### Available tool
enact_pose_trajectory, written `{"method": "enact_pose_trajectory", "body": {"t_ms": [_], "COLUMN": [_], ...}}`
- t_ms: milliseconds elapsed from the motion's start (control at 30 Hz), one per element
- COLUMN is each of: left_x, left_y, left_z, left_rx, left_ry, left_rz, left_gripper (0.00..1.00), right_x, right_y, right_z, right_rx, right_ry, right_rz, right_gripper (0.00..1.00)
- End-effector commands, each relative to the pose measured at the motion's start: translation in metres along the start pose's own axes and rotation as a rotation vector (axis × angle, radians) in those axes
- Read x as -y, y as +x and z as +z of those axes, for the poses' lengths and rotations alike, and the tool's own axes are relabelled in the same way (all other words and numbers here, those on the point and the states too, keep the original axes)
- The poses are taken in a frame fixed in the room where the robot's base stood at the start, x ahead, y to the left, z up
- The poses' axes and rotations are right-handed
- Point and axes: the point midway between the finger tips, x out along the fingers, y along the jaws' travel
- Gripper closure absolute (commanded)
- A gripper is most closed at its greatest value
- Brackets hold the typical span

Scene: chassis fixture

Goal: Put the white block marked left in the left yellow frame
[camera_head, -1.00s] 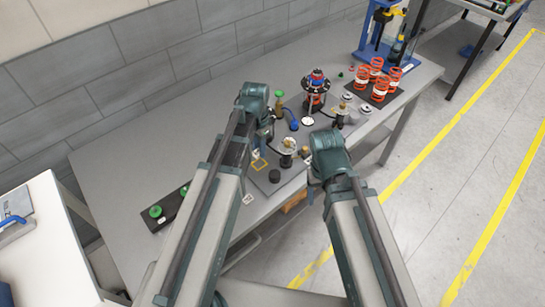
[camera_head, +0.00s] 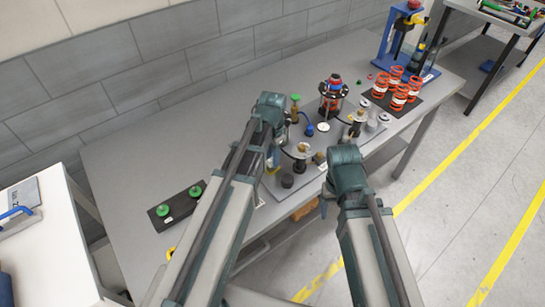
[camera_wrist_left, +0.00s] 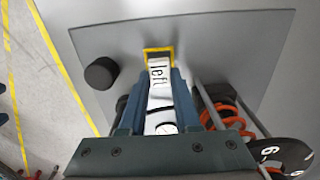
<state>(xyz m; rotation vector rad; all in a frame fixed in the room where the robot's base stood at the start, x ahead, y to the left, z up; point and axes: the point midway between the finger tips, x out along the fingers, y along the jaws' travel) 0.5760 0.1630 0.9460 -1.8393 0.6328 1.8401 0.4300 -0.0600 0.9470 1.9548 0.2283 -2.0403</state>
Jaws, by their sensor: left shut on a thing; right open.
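The white block (camera_wrist_left: 160,75) marked "left" is between the fingers of my left gripper (camera_wrist_left: 160,92) in the left wrist view. Its far end lies at the opening of the yellow frame (camera_wrist_left: 158,50) on the grey plate; I cannot tell whether it is inside or just above. In the head view my left gripper (camera_head: 275,155) is over the left part of the plate (camera_head: 310,183), and my arm largely hides the frame and block. My right gripper (camera_head: 326,192) is open at the plate's front edge, mostly hidden by its own arm.
A black round knob (camera_wrist_left: 100,73) stands left of the frame in the wrist view. Orange springs (camera_head: 398,88), a red-topped assembly (camera_head: 332,95) and a blue-handled part (camera_head: 309,129) are further right on the table. A dark strip with green knobs (camera_head: 178,206) lies left; the table's back left is clear.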

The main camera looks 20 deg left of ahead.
Motion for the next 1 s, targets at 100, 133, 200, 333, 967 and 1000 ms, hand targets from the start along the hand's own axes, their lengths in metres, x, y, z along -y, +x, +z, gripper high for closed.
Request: {"method": "enact_pose_trajectory", "body": {"t_ms": [100,133,200,333,967,1000], "left_x": [0.000,0.000,0.000,0.000,0.000,0.000], "left_y": [-0.001,-0.001,-0.001,-0.001,0.018,0.017], "left_z": [0.000,0.000,0.000,0.000,0.000,0.000], "left_rx": [0.000,0.000,0.000,0.000,0.000,0.000], "left_ry": [0.000,0.000,0.000,0.000,0.000,0.000], "left_rz": [0.000,0.000,0.000,0.000,0.000,0.000], "left_gripper": [1.00,1.00,1.00,1.00,1.00,1.00], "right_x": [0.000,0.000,0.000,0.000,0.002,0.002], "right_y": [-0.001,-0.001,-0.001,-0.001,0.017,0.017], "right_z": [0.000,0.000,0.000,0.000,-0.001,-0.001], "right_rx": [0.000,0.000,0.000,0.000,0.000,0.000], "right_ry": [0.000,0.000,0.000,0.000,0.000,0.000], "right_rz": [0.000,0.000,0.000,0.000,0.000,0.000], "right_gripper": [0.31,0.31,0.31,0.31,0.31,0.31]}}
